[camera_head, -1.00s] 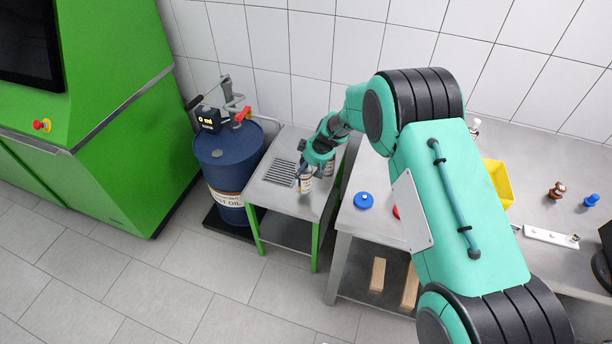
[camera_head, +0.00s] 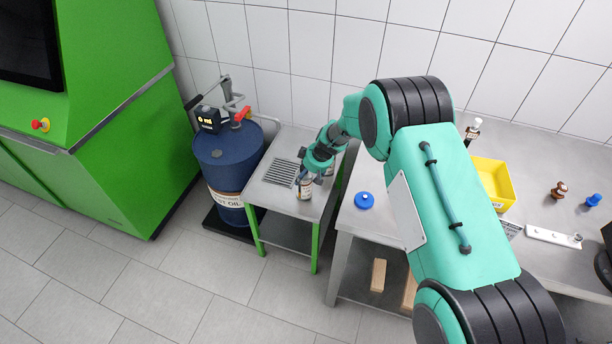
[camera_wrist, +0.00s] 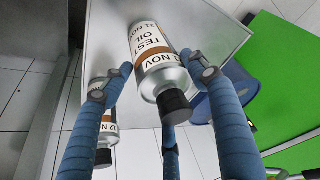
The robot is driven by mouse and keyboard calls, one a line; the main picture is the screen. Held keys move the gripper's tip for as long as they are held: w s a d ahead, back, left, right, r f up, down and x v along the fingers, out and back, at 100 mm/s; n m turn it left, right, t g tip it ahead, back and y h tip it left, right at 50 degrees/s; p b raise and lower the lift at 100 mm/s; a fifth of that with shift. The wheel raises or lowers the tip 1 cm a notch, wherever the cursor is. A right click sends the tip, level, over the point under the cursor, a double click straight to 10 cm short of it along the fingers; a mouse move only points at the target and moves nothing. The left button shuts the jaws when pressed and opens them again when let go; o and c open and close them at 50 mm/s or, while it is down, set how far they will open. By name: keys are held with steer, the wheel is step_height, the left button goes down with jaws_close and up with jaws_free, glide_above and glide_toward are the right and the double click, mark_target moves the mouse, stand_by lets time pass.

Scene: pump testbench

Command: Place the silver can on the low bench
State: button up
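The silver can (camera_wrist: 158,70) has a black cap and a white "TEST OIL" label with a brown band. In the wrist view it sits between the fingers of my gripper (camera_wrist: 158,62), with fingertips against both sides; the third finger is partly hidden behind it. In the head view my gripper (camera_head: 306,178) is over the low bench (camera_head: 279,202), which has green legs and a grate. The can (camera_head: 304,189) is upright at the bench's front right; I cannot tell whether its base touches the top.
A second can (camera_wrist: 106,128) is close to my left finger in the wrist view. A blue oil drum (camera_head: 228,160) stands left of the bench. A higher table to the right bears a blue cap (camera_head: 364,200) and a yellow bin (camera_head: 494,181). The bench's front left is clear.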

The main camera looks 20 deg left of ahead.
steer(key=o, duration=0.3)
steer(key=shift+o, duration=0.2)
steer(key=p+v, duration=0.2)
steer(key=v, duration=1)
steer(key=shift+r, duration=0.1)
stand_by(0.8)
